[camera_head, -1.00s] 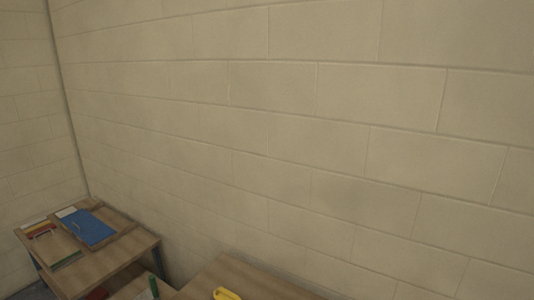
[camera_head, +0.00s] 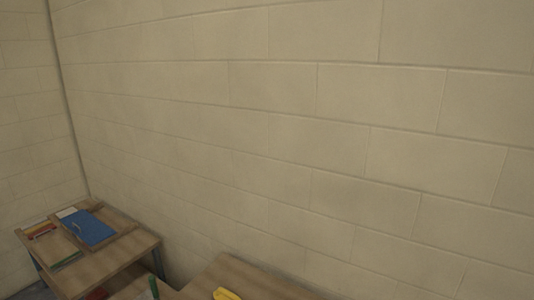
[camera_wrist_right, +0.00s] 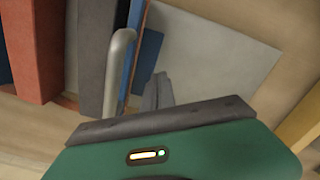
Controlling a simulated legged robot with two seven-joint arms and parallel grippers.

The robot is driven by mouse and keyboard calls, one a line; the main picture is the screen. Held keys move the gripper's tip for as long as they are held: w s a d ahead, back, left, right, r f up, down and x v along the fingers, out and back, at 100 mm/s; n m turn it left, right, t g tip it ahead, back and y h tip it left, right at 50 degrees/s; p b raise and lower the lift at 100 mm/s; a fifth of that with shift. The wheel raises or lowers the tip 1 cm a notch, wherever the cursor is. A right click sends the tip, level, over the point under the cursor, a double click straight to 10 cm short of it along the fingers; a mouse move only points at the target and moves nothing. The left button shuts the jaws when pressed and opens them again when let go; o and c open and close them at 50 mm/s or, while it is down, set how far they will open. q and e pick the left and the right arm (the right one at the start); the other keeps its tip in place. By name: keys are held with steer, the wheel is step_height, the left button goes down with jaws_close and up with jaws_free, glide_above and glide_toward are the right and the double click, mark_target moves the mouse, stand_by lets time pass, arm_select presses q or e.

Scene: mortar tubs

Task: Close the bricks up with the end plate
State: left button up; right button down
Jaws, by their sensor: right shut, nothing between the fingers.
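In the right wrist view my right gripper (camera_wrist_right: 160,92) is shut and empty, its narrow grey fingers pointing away from the green body. Just left of the fingers rises a rounded grey bar (camera_wrist_right: 118,65). A dark grey upright slab (camera_wrist_right: 98,50) stands beside that bar, and either could belong to the end plate; I cannot tell which. Further left stand upright bricks, an orange-red one (camera_wrist_right: 32,48) with dark blue beside it. A blue piece (camera_wrist_right: 150,55) with an orange edge is behind the fingers. Whether the fingers touch anything is unclear. My left gripper is not in view.
A flat pale grey sheet (camera_wrist_right: 215,60) lies right of the fingers on a wooden surface. In the head view, a far table (camera_head: 125,248) holds a blue board (camera_head: 88,228); a nearer table (camera_head: 250,280) carries a yellow object (camera_head: 226,294). A block wall stands behind.

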steer(key=shift+f+b, duration=1)
steer(key=shift+f, duration=0.25)
steer(key=shift+r, duration=0.1)
steer(key=shift+r+p, duration=0.7)
steer(key=shift+r, duration=0.2)
steer(key=shift+s+d+b, duration=0.25)
steer(key=shift+s+d, duration=1)
steer(key=shift+d, duration=0.75)
steer(key=shift+s+d+b, duration=0.3)
steer(key=shift+s+d, duration=0.95)
steer(key=shift+d, duration=0.8)
steer(key=shift+s+d+b, duration=0.25)
steer(key=shift+s+d, duration=1)
steer(key=shift+d, duration=0.75)
step_height(320, 180, up, 10)
steer(key=w+a+p, duration=0.1)
steer(key=a+p, duration=0.1)
steer(key=p, duration=0.5)
steer(key=shift+w+a+p, duration=0.15)
steer(key=shift+w+p, duration=0.05)
steer(key=shift+p, duration=0.2)
